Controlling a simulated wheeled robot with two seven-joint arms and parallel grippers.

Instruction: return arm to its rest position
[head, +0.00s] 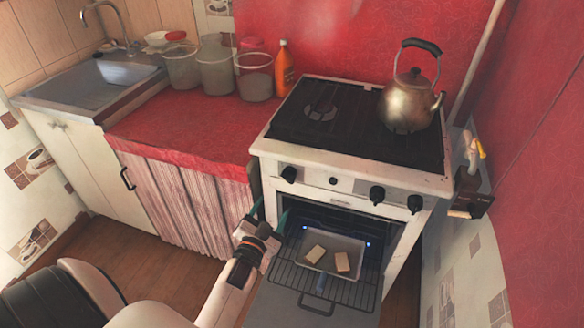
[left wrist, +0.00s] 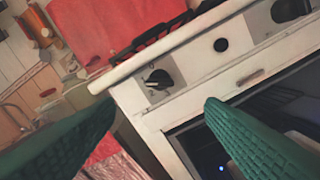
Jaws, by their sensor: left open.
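My left arm comes in from the bottom left of the head view. My left gripper (head: 268,218) is open and empty, in front of the left side of the stove (head: 352,176), near the open oven. In the left wrist view its two green fingers (left wrist: 160,125) are spread wide, with the stove's front panel and a knob (left wrist: 157,79) beyond them. Nothing is between the fingers. My right gripper is not in view.
The oven door is down and a rack (head: 285,276) sticks out, bearing a tray (head: 347,246) with two pale blocks. A kettle (head: 408,105) stands on the stove. Jars and an orange bottle (head: 284,70) stand on the red counter (head: 185,128). Wooden floor shows at lower left.

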